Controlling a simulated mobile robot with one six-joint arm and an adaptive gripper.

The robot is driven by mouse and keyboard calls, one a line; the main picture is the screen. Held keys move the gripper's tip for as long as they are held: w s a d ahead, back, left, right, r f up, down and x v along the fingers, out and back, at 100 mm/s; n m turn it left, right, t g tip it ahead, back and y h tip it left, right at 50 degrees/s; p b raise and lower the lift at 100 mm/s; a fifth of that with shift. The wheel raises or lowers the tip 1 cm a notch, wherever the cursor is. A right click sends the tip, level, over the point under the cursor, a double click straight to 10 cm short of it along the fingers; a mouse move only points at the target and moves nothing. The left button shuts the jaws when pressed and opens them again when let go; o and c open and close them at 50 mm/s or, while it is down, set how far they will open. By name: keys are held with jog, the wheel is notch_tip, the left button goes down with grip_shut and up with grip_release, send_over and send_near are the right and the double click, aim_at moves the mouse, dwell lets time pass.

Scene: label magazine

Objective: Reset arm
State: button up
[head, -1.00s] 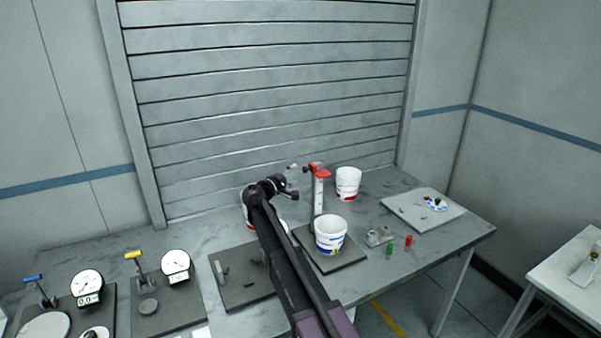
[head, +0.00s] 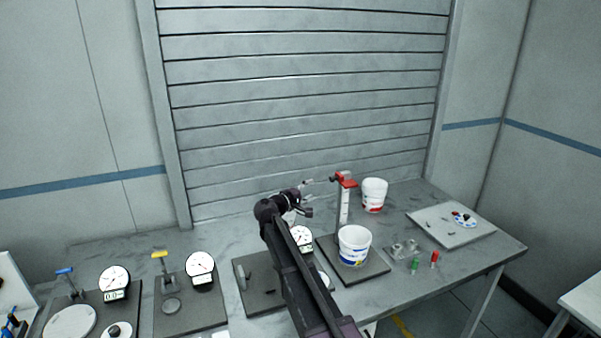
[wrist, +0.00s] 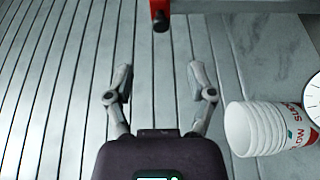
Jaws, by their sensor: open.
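My gripper (head: 306,197) is open and empty, raised above the back of the grey table (head: 500,250). In the wrist view its two fingers (wrist: 160,82) stand apart with nothing between them. In the head view it is left of a stand with a red top (head: 346,179). The red part also shows in the wrist view (wrist: 160,14), beyond the fingertips. My arm crosses the middle of the table and hides part of it.
A blue-marked white tub (head: 354,247) stands on a dark board, with a red-marked tub (head: 374,195) behind. Dial gauges (head: 200,267) are at left. A slatted shutter (head: 310,90) rises behind the table.

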jog(key=s+d+f+m+g+y+b, duration=0.1)
jog(key=s+d+f+m+g+y, duration=0.25)
jog(key=s+d+f, duration=0.5)
jog(key=s+d+f+m+g+y, duration=0.25)
jog(key=s+f+g, duration=0.2)
jog(key=s, duration=0.65)
jog(key=s+a+f+m+g+y, duration=0.1)
jog(key=s+f+y, duration=0.2)
jog(key=s, duration=0.6)
jog(key=s+a+f+m+g+y, duration=0.1)
jog(key=s+f+y, duration=0.3)
jog(key=s, duration=0.5)
jog(key=shift+s+a+f+g+y+b, duration=0.25)
jog(key=shift+g+b, duration=0.2)
jog(key=shift+g, duration=0.25)
